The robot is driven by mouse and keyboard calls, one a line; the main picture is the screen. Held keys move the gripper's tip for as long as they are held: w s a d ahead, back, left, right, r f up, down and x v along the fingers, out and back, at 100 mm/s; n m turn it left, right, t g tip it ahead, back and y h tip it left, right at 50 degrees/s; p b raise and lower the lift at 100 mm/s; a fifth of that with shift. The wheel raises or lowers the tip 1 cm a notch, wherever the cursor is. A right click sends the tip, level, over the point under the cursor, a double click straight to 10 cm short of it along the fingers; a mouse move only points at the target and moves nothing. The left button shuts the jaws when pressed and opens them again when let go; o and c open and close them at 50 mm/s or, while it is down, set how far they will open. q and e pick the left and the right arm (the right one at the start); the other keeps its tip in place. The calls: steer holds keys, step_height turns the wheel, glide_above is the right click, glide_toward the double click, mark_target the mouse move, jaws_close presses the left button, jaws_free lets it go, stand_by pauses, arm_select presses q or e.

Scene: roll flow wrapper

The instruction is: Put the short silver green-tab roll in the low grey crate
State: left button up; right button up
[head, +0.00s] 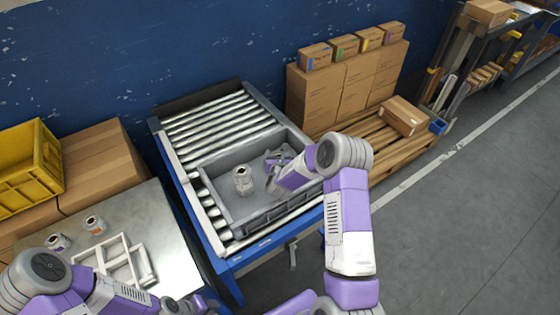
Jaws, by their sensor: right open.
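The low grey crate (232,215) sits on the roller conveyor. A short silver roll (243,181) stands upright on the crate floor, left of the middle. I cannot make out a green tab on it. My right gripper (275,160) reaches into the crate from the right. It is open, to the right of the roll and apart from it. Two other short rolls, one (94,225) with an orange-brown mark and one (58,242) with a purplish mark, stand on the metal table. My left gripper (188,303) is at the bottom edge, partly cut off; its jaws are unclear.
The metal table (165,225) holds a pale divided frame (117,262). A yellow crate (28,165) sits on cardboard boxes at the left. The roller conveyor (215,125) is bare behind the crate. Stacked cartons (345,85) stand on a wooden pallet (385,150) at the right.

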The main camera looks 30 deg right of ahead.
steer(key=shift+r+p, duration=0.8)
steer(key=shift+p, duration=0.1)
steer(key=p+v, duration=0.1)
steer(key=v, duration=1)
steer(key=shift+s+a, duration=0.35)
steer(key=shift+s, duration=0.05)
